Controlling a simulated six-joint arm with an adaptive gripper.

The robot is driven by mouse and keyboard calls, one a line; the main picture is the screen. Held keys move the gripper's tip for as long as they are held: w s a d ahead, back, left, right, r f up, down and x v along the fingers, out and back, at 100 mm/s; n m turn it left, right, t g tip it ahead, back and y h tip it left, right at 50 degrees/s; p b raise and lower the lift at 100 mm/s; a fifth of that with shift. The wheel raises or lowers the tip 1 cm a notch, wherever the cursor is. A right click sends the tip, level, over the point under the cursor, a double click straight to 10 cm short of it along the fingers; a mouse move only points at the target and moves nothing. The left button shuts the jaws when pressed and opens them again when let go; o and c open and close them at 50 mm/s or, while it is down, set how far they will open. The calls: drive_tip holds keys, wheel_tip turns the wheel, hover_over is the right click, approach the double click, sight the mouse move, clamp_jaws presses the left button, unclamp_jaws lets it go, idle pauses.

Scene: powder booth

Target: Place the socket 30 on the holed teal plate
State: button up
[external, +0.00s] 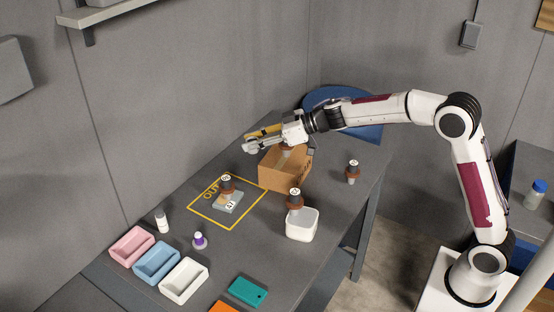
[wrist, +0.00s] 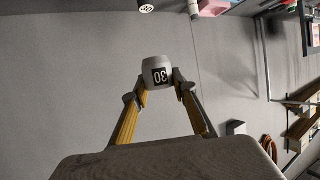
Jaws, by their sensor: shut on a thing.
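My gripper (external: 256,139) is raised over the back of the table, near and above the cardboard box, with its yellow fingers pointing left. In the wrist view its fingertips (wrist: 156,88) are closed on a pale grey socket (wrist: 157,66) with a black label reading 30, which looks upside down there. The socket also shows as a small pale shape at the fingers in the external view (external: 249,147). The teal plate (external: 243,290) lies flat at the front of the table, with a small hole near its right end. Nothing lies on it.
Pink (external: 131,246), blue (external: 157,262) and white (external: 184,280) trays line the left. An orange piece (external: 223,307) lies beside the teal plate.

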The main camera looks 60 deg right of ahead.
drive_tip(key=s+a+n+g+y, duration=0.15)
drive_tip(key=s+a, duration=0.25)
drive_tip(key=a, duration=0.4)
drive_tip(key=s+a+n+g+y, duration=0.1)
drive_tip(key=s+a+n+y, duration=0.15)
drive_tip(key=a, duration=0.65)
drive_tip(key=n+g+y, duration=0.1)
drive_tip(key=n+g, duration=0.1)
hover_over(249, 284)
wheel_tip(249, 284, down, 10)
drive_tip(key=shift+s+f+y, duration=0.1)
drive_tip(key=shift+f+y, duration=0.2)
drive_tip(key=shift+f, duration=0.2)
drive_tip(key=shift+f, duration=0.1)
drive_tip(key=shift+a+f, duration=0.1)
drive_tip(key=shift+f, duration=2.95)
drive_tip(key=shift+f, duration=1.85)
drive_tip(key=shift+f, duration=0.15)
